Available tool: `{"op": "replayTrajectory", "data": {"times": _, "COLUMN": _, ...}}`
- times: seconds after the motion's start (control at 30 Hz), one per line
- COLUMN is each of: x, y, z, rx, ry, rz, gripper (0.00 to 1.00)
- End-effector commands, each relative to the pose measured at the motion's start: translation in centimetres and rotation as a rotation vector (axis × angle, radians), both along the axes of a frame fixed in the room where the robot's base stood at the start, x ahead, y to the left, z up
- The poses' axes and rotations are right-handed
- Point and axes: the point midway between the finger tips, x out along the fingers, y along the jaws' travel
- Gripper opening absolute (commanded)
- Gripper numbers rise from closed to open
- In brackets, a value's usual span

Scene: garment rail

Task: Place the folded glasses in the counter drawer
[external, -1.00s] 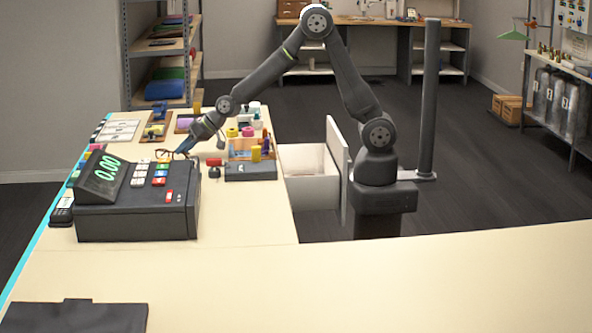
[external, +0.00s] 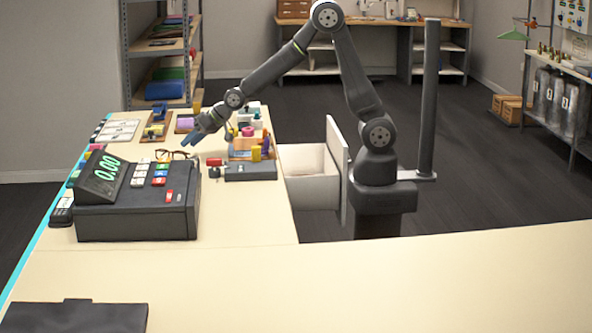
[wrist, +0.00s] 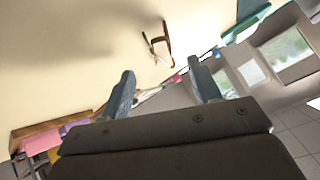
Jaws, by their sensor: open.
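The folded glasses (external: 176,155) have a brown frame and lie on the counter just behind the cash register. They also show in the wrist view (wrist: 158,42), on the pale counter top beyond my fingertips. My gripper (external: 188,139) is above the counter, up and to the right of the glasses, apart from them. In the wrist view its two fingers (wrist: 162,82) are spread with nothing between them. The counter drawer (external: 312,178) is pulled open at the counter's right side, beside my base.
The cash register (external: 138,205) stands in front of the glasses. A dark box (external: 250,171), a red item (external: 214,161) and an organizer with colourful spools (external: 250,145) lie between the glasses and the drawer. The front counter is mostly clear.

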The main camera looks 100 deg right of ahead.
Motion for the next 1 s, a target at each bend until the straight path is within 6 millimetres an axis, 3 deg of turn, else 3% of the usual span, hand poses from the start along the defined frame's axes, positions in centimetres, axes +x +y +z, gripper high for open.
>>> {"op": "replayTrajectory", "data": {"times": 0.23, "x": -3.1, "y": 0.2, "z": 3.0, "rx": -0.001, "ry": -0.003, "rz": 0.000, "gripper": 0.57}}
{"op": "replayTrajectory", "data": {"times": 0.5, "x": -5.5, "y": 0.5, "z": 5.1, "rx": 0.001, "ry": -0.001, "rz": 0.000, "gripper": 0.57}}
{"op": "replayTrajectory", "data": {"times": 0.57, "x": -5.8, "y": 0.5, "z": 5.3, "rx": 0.001, "ry": -0.001, "rz": 0.000, "gripper": 0.57}}
{"op": "replayTrajectory", "data": {"times": 0.63, "x": -6.1, "y": 0.5, "z": 5.5, "rx": 0.001, "ry": 0.000, "rz": -0.001, "gripper": 0.47}}
{"op": "replayTrajectory", "data": {"times": 1.0, "x": -6.2, "y": 0.5, "z": 5.7, "rx": 0.000, "ry": 0.000, "rz": 0.000, "gripper": 0.47}}
